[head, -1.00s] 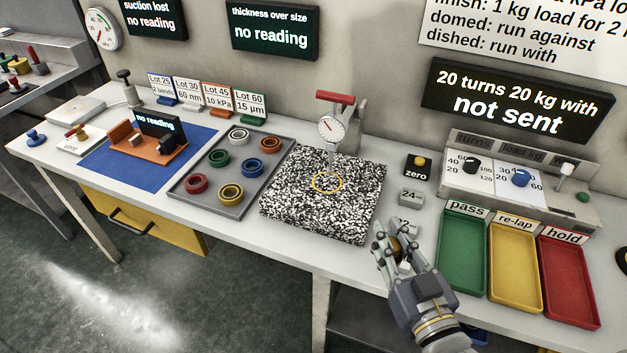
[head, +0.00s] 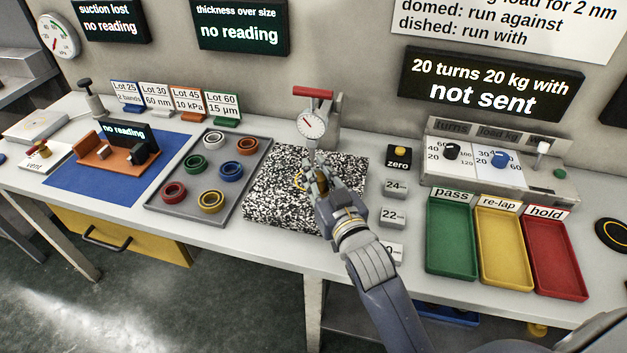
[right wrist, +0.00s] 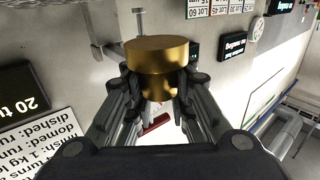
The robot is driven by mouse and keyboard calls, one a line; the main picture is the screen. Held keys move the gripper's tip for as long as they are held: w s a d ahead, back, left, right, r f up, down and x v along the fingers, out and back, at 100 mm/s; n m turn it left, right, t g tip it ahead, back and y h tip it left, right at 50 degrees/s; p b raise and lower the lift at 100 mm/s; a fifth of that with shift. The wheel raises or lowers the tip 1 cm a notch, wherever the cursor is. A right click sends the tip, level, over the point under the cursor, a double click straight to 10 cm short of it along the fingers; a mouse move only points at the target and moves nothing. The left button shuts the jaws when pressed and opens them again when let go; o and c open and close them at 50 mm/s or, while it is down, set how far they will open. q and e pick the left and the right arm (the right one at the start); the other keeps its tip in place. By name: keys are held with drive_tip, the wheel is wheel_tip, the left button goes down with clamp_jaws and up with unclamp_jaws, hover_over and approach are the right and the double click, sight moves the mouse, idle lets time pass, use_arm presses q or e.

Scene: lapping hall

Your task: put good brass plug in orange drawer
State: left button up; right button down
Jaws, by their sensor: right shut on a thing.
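My right gripper (head: 318,180) is shut on a brass plug (right wrist: 157,54). In the right wrist view the plug is a smooth gold cylinder with a wider top, held between the fingers. In the head view the plug is mostly hidden by the fingers, over the right part of the black-and-white speckled plate (head: 270,205). I cannot tell how high it is above the plate. A shut yellow drawer (head: 150,244) with a dark handle is under the bench at the left; no clearly orange drawer shows. My left gripper is not in view.
A dial gauge (head: 311,124) on a red-topped stand rises behind the plate. A grey tray (head: 160,208) of coloured rings lies left. Green (head: 450,270), yellow (head: 505,283) and red (head: 556,290) trays are right. Small numbered blocks (head: 391,217) stand between. Floor before the drawer is clear.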

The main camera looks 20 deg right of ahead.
drive_tip(key=shift+w+a, duration=0.2)
drive_tip(key=shift+w, duration=0.25)
drive_tip(key=shift+f, duration=1.7)
drive_tip(key=shift+f, duration=0.1)
drive_tip(key=c, duration=1.3)
unclamp_jaws()
drive_tip(key=shift+f, duration=0.1)
drive_tip(key=shift+c, duration=0.2)
